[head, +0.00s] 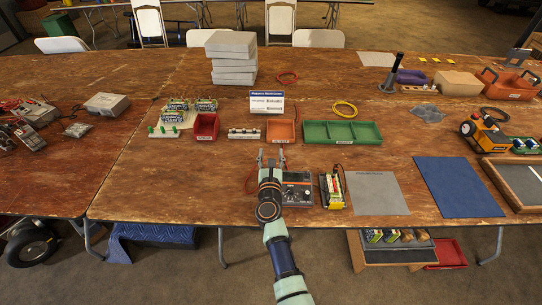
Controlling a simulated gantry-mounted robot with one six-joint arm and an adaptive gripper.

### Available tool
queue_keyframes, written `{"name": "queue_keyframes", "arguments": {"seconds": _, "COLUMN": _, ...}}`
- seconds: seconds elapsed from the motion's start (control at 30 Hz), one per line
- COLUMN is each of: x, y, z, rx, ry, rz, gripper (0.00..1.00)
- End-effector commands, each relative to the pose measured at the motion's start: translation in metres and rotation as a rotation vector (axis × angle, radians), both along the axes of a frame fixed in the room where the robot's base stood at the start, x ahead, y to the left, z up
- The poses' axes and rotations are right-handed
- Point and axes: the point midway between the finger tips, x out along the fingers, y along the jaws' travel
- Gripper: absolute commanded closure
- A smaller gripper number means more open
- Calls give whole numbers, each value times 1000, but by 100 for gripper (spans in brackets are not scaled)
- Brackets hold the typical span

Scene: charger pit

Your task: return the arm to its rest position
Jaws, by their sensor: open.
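My gripper (271,156) is in the head view, over the front middle part of the wooden table (125,195). Its two fingers point away from me and stand apart, with nothing visible between them. My arm reaches up to it from the bottom of the picture. The gripper is just beyond a dark grey boxed device (298,191) with knobs, which my arm's wrist partly covers. An orange bin (281,131) lies just past the fingertips. I cannot tell how high the gripper is above the table.
A yellow battery-like pack (332,190) stands right of the device. A red bin (206,127) and a green tray (341,133) are farther back. A grey mat (376,194) and a blue mat (458,188) lie clear at right. Grey boxes (232,58) are stacked behind.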

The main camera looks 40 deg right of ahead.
Motion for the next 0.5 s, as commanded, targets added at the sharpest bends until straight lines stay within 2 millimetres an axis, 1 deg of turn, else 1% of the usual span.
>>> {"name": "queue_keyframes", "arguments": {"seconds": 0.03, "x": 0, "y": 0, "z": 9, "rx": 0, "ry": 0, "rz": 0, "gripper": 44}}
{"name": "queue_keyframes", "arguments": {"seconds": 0.3, "x": 0, "y": 0, "z": 31, "rx": 0, "ry": 0, "rz": 0, "gripper": 44}}
{"name": "queue_keyframes", "arguments": {"seconds": 0.5, "x": 0, "y": 0, "z": 31, "rx": 0, "ry": 0, "rz": 0, "gripper": 44}}
